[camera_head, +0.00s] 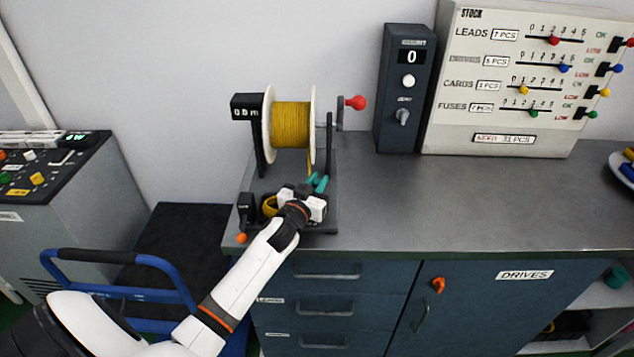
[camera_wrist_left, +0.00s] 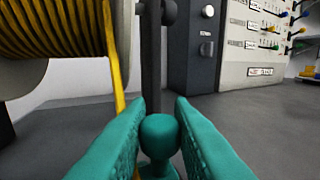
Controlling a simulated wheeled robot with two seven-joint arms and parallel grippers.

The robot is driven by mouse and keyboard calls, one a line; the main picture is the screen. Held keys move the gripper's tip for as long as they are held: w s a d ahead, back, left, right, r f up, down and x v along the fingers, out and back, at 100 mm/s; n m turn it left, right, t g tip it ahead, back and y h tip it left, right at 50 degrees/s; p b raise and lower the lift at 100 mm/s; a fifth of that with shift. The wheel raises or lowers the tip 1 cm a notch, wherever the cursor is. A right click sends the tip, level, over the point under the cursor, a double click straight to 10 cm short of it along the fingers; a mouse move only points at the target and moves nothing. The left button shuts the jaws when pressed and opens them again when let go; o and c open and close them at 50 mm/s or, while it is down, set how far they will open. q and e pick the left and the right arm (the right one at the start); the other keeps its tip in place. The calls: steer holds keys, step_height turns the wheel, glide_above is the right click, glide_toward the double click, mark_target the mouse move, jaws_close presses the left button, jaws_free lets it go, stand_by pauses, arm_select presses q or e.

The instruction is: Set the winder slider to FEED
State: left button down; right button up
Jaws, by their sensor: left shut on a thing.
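The winder stands on the grey bench with a spool of yellow wire (camera_head: 291,115) between white flanges. Its small display (camera_head: 247,113) is at the upper left, and a red crank knob (camera_head: 356,102) is at the right. My left gripper (camera_head: 320,183), with teal fingers, is low at the winder's right front. In the left wrist view it is shut on a teal rounded knob (camera_wrist_left: 160,138), which stands upright between the fingers. I take this knob for the winder slider's. Its track and any FEED mark are hidden or unreadable. My right gripper is not in view.
A dark counter box (camera_head: 404,90) reading 0 and a white STOCK board (camera_head: 515,85) with coloured sliders stand behind, to the right. The bench top (camera_head: 460,200) is clear right of the winder. A blue-framed cart (camera_head: 120,258) stands left of the bench.

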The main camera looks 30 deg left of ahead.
arm_select(q)
steer(key=a, duration=0.1)
steer(key=s+a+p, duration=0.1)
steer(key=shift+s+a, duration=0.3)
steer(key=shift+a, duration=0.05)
steer(key=shift+s+a, duration=0.2)
steer(key=shift+a, duration=0.15)
steer(key=c, duration=1.3)
jaws_free()
steer(key=shift+d, duration=0.1)
steer(key=s, duration=0.4)
steer(key=s+d+b, duration=0.1)
steer(key=s, duration=0.3)
steer(key=s+d+b, duration=0.1)
steer(key=s, duration=0.2)
steer(key=shift+s, duration=0.4)
steer(key=shift+a, duration=0.1)
